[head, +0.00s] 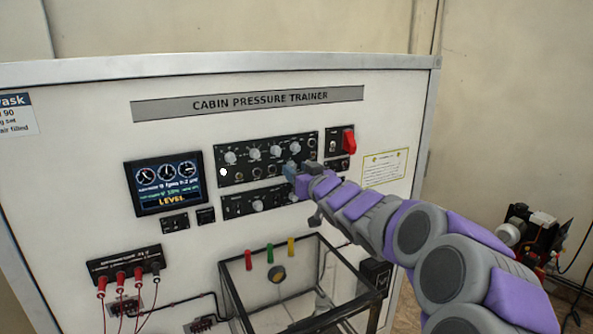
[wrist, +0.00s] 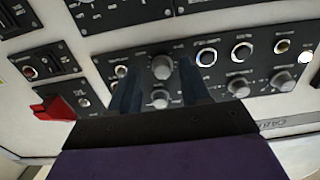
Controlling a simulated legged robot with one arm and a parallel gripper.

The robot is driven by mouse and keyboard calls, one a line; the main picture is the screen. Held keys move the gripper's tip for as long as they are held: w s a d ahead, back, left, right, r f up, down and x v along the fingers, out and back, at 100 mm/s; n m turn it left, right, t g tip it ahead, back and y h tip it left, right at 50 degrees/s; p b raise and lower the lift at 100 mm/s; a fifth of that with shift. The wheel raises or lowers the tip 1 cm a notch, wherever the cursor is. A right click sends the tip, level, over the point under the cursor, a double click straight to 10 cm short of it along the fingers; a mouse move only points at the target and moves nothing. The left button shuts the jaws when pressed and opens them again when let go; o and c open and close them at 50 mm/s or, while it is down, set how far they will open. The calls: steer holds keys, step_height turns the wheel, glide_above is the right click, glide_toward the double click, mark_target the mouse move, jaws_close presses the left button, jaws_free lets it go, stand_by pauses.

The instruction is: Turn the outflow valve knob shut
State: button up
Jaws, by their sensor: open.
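In the wrist view, my gripper (wrist: 157,85) is open, with one dark finger on each side of a large grey knob (wrist: 162,67) on the black control panel. Whether the fingers touch this knob cannot be told. A second grey knob (wrist: 158,98) also shows between the fingers, closer to the gripper's base. The labels are too small to read, so I cannot tell from lettering which is the outflow valve knob. In the head view, my gripper (head: 290,172) is at the right part of the upper control panel (head: 243,167) and hides its lower right area.
A red switch handle (head: 349,141) sits right of the panel; it also shows in the wrist view (wrist: 53,108). A display (head: 164,183) is on the left. A clear box (head: 226,290) with a dark frame juts out below. Other knobs (wrist: 240,86) are close by.

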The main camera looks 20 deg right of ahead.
steer(key=shift+w, duration=0.35)
steer(key=shift+a, duration=0.1)
jaws_close()
